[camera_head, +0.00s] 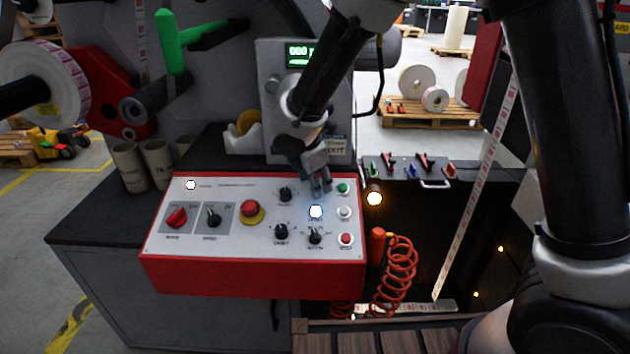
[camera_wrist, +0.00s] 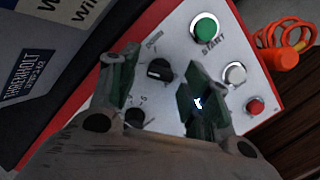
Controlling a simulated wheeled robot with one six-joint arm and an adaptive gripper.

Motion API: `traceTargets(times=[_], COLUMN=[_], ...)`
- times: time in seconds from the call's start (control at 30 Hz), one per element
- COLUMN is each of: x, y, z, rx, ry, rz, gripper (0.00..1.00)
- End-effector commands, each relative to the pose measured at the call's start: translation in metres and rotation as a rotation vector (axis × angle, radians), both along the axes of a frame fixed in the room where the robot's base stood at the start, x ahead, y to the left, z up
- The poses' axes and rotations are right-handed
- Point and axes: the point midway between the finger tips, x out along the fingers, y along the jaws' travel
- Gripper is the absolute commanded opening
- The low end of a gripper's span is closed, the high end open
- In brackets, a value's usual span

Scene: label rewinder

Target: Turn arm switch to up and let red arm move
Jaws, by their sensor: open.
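The red arm (camera_head: 102,82) stands at the upper left in the head view, beside the roll of labels. The white-topped control panel (camera_head: 190,258) carries several black rotary knobs. In the wrist view a black knob (camera_wrist: 160,70) sits between the fingers of my gripper (camera_wrist: 158,76); I take it for the arm switch, but its label is too small to read surely. In the head view my gripper (camera_head: 319,190) is over the panel's upper right and hides this knob. The fingers are open and hold nothing. Contact with the knob cannot be told.
A lit button (camera_head: 316,211) is just below my gripper. A green START button (camera_wrist: 205,28), a white button (camera_wrist: 235,73) and a red button (camera_wrist: 255,106) line the panel's right side. A red emergency knob (camera_head: 250,208) is further left. An orange coiled cable (camera_head: 398,265) hangs at right.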

Motion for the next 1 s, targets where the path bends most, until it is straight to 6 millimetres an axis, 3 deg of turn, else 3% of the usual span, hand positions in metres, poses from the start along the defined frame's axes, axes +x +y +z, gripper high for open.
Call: traceTargets(times=[0.03,0.5,0.7,1.0], x=[-0.002,-0.096,-0.112,-0.114], y=[0.002,0.039,0.045,0.045], z=[0.007,0.005,0.006,0.006], rx=[0.003,0.001,0.001,0.001], ry=[-0.002,0.001,0.000,0.000], rz=[0.002,0.004,0.001,0.001], gripper=[0.48,0.48,0.48,0.48])
